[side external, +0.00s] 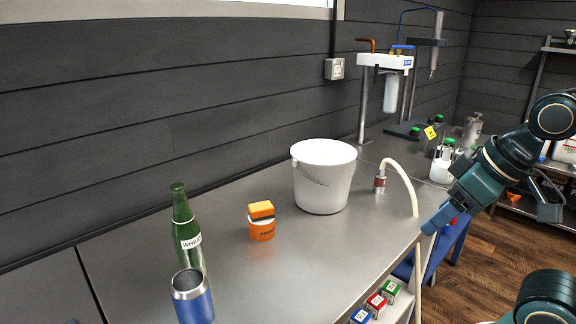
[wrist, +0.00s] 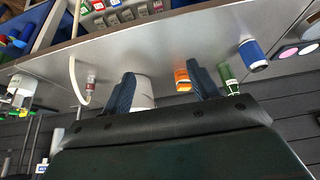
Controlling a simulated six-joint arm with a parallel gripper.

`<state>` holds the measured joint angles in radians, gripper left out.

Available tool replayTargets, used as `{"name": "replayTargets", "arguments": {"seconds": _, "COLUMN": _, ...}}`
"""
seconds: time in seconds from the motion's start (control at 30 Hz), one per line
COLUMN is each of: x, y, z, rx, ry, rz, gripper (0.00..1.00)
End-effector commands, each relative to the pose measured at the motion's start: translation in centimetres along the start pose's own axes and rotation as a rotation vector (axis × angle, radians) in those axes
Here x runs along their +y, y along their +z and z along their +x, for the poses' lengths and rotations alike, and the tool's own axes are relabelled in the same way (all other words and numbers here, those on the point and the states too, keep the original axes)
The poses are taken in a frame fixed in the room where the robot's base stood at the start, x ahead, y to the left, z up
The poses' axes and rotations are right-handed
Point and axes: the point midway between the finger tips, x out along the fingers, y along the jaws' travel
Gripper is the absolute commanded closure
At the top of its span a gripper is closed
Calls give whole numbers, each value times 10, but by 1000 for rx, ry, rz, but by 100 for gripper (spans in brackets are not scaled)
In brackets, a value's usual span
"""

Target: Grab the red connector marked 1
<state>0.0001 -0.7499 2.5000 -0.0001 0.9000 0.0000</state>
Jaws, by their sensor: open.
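A small reddish connector (side external: 380,185) stands on the steel worktop at one end of a pale, curved hose, to the right of the white bucket. It also shows in the wrist view (wrist: 91,79), left of both fingers. Its marking is too small to read. My gripper (side external: 440,216) is open and empty near the worktop's right edge in the side view, apart from the connector, with the hose between them. In the wrist view both blue fingers (wrist: 162,78) are spread, with the bucket and an orange tub partly behind them.
The white bucket (side external: 324,178), orange tub (side external: 261,228), green bottle (side external: 187,235) and blue tumbler (side external: 192,298) stand on the worktop (side external: 290,270). Green-capped bottles (side external: 443,160) stand farther back. Small coloured boxes (side external: 376,304) sit below the front edge. The central front worktop is clear.

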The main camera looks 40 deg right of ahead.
Motion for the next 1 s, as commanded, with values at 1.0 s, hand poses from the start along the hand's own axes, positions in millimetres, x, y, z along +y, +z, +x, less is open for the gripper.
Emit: {"name": "replayTargets", "arguments": {"seconds": 1.0, "x": 50, "y": -124, "z": 17, "rx": -59, "ry": 7, "rz": -43, "gripper": 40}}
